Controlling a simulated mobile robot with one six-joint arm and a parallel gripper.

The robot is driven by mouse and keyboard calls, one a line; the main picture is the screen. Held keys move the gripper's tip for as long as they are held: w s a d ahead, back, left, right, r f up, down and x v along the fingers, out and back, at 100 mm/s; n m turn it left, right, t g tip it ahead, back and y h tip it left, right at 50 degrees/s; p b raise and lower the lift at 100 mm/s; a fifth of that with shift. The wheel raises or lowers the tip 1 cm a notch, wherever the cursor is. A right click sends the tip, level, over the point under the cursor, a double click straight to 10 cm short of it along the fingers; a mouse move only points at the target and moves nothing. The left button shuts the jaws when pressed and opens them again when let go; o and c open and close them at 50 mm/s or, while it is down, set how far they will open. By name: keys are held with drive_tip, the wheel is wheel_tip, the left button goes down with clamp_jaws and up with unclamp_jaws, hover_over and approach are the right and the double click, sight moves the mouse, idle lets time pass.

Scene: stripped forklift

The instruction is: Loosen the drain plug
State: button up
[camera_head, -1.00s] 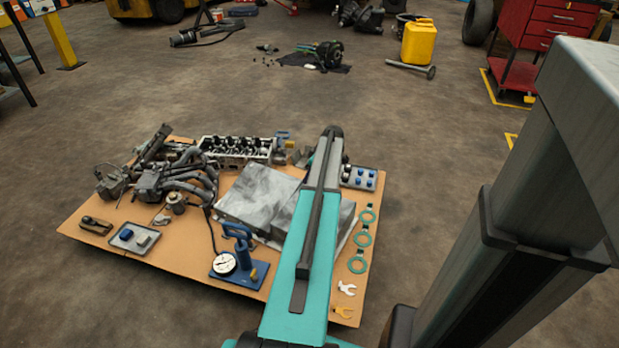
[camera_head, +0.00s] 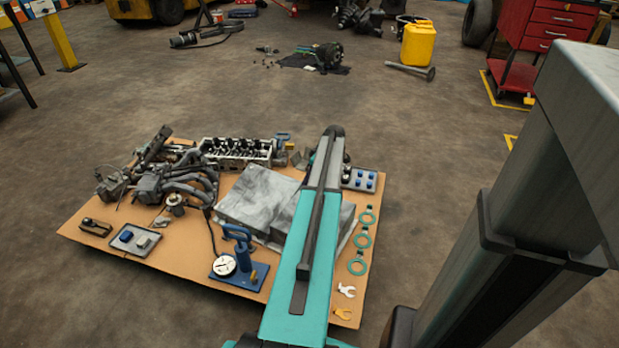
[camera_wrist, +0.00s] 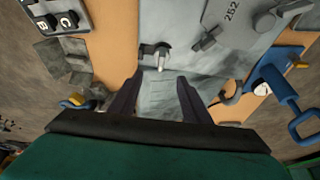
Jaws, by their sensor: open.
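In the wrist view, my gripper (camera_wrist: 160,78) is open, its two dark fingers apart over a grey metal surface (camera_wrist: 165,98). Just ahead of the fingertips, a small dark fitting with a pale pin (camera_wrist: 160,58) stands out from the grey part. It may be the drain plug, but I cannot tell for sure. Nothing shows between the fingers. In the head view, my arm covers the gripper and part of the grey block (camera_head: 257,197) on the tan board.
On the board (camera_head: 190,262) lie a blue hand pump (camera_head: 243,262) with a gauge, pipes and an engine part (camera_head: 180,185), a cylinder head (camera_head: 236,150), a small tray (camera_head: 134,240) and green rings (camera_head: 362,238).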

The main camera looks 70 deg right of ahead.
drive_tip(key=p+v, duration=0.3)
drive_tip(key=v, duration=0.9)
drive_tip(key=shift+s+r, duration=0.15)
drive_tip(key=shift+r, duration=0.1)
drive_tip(key=shift+a, duration=0.1)
